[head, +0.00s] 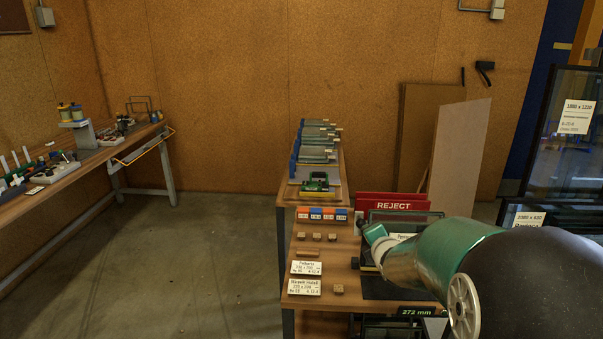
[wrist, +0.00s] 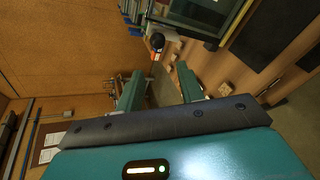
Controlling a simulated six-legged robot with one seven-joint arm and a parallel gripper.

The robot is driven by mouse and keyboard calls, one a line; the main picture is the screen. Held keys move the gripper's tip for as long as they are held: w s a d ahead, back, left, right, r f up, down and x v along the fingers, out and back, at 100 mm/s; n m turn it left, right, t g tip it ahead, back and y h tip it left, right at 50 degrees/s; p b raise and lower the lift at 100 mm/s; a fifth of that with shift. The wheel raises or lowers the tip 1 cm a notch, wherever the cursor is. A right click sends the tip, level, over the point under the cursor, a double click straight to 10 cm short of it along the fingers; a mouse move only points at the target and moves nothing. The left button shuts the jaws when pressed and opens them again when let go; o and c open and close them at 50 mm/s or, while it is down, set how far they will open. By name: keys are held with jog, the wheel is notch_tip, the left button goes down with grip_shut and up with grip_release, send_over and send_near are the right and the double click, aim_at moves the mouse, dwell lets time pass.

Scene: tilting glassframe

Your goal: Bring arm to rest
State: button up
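My arm (head: 440,252) reaches in from the lower right in the head view, over the right part of the near workbench. A small teal part shows at its far end, but the head view does not show the fingers clearly. In the wrist view my gripper (wrist: 160,78) has its two teal fingers spread apart, with a gap between them. Nothing is held in that gap; bench and wall show through it. The arm hides part of the bench and of the things on it.
The workbench (head: 312,272) carries small wooden blocks, white label cards (head: 305,268) and coloured bins (head: 322,214). A dark-framed pane (head: 402,216) stands near a red REJECT sign (head: 393,205). Large glass panes (head: 560,135) stand at right. Floor (head: 205,255) left of the bench is clear.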

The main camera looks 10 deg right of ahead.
jog(key=s+a+r+m+g, duration=0.2)
jog(key=s+m, duration=0.5)
jog(key=s, duration=0.4)
jog(key=s+a+r+m+g, duration=0.2)
jog(key=s+a+m, duration=0.3)
jog(key=s+m, duration=0.3)
jog(key=s+a+r+m+g+y, duration=0.1)
jog(key=s+a+m+g, duration=0.2)
jog(key=s+m, duration=0.4)
jog(key=s+a, duration=0.1)
jog(key=s, duration=0.6)
jog(key=shift+a+r+m+g, duration=0.15)
jog(key=shift+r+m+g, duration=0.15)
jog(key=shift+r+g, duration=0.1)
